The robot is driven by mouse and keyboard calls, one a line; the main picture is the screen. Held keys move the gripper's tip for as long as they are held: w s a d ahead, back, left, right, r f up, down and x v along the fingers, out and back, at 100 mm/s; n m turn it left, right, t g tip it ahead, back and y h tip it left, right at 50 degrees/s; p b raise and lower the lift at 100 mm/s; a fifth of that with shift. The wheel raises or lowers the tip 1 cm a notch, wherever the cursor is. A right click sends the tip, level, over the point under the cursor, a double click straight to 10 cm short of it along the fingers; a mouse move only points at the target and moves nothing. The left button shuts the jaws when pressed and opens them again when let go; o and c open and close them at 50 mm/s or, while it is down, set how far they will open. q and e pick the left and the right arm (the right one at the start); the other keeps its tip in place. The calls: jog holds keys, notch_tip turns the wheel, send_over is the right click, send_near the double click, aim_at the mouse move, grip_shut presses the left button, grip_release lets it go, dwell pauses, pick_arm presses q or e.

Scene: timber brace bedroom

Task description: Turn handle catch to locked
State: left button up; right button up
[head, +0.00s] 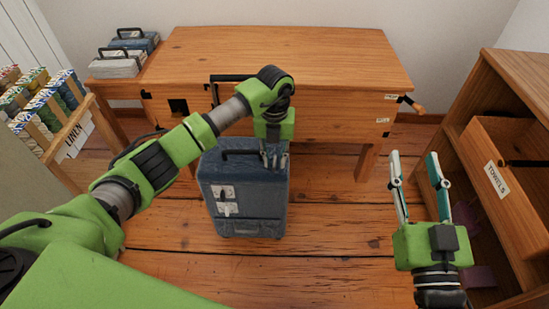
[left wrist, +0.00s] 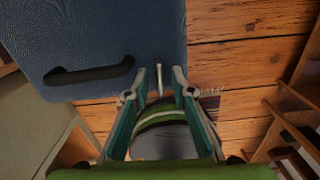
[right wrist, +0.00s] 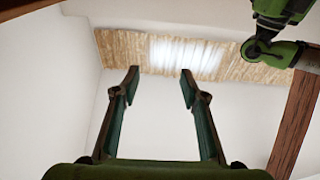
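A blue suitcase (head: 265,205) stands upright on the floor in front of the wooden table, with a black handle (head: 240,153) on top and pale metal fittings (head: 227,201) on its front. In the left wrist view, a small pale lever (left wrist: 159,76) shows at the suitcase's edge; its locked or unlocked position cannot be told. My left gripper (head: 275,160) points down at the suitcase's top right. Its fingers are parted around the lever with no clear contact. My right gripper (head: 416,160) is open and empty, right of the suitcase.
A wooden table (head: 290,50) stands behind, with a crank-like handle (head: 411,104) at its right end. An open drawer labelled TOWELS (head: 505,165) juts out at right. A LINEN rack (head: 60,140) stands at left. Floor right of the suitcase is clear.

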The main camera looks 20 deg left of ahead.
pick_arm(q)
grip_shut()
